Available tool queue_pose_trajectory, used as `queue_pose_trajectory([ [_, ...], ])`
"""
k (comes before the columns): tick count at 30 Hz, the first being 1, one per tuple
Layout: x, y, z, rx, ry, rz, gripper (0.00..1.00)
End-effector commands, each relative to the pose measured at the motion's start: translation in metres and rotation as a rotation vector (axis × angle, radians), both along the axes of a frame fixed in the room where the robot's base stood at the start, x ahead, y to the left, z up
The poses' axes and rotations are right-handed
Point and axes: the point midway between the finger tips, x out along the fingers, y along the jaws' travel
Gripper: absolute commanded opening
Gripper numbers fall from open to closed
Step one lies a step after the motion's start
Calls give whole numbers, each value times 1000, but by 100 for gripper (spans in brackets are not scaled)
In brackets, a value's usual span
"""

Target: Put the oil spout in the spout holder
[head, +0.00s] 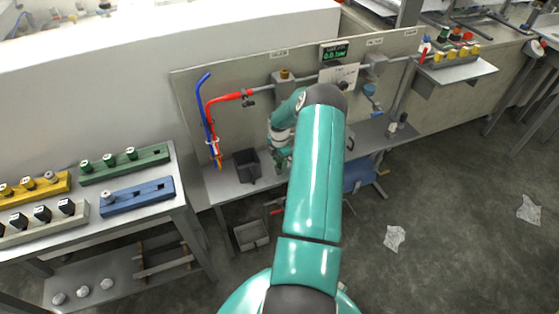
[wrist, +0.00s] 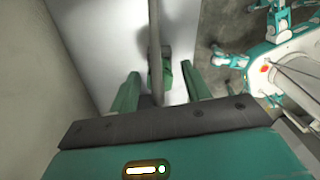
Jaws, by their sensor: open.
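My gripper (wrist: 160,92) is open, with its two green fingers apart in the wrist view. A grey rod (wrist: 155,30) runs down between the fingers, and a small dark green piece (wrist: 162,74) shows at its lower end. I cannot tell whether either is the oil spout, or whether the fingers touch them. In the head view my gripper is low at the workbench (head: 225,188), partly hidden by my arm. I cannot tell for sure which thing is the spout holder.
A green rack (head: 125,164), a blue rack (head: 137,196) and a yellow rack (head: 35,188) stand on the left table. A dark bin (head: 247,166) is on the bench. Red and blue pipes (head: 206,110) rise beside it. The floor at the right is mostly clear, with paper (head: 394,238) lying there.

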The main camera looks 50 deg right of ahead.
Motion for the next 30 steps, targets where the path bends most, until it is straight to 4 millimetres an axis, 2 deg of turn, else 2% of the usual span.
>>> queue_pose_trajectory([
  [5,0,-2,24,-4,-3,-2,48],
  [12,1,-1,77,-3,-2,0,48],
  [18,0,-1,110,-3,-1,-1,48],
  [23,0,0,120,-1,0,-1,48],
  [30,0,0,121,0,0,0,48],
])
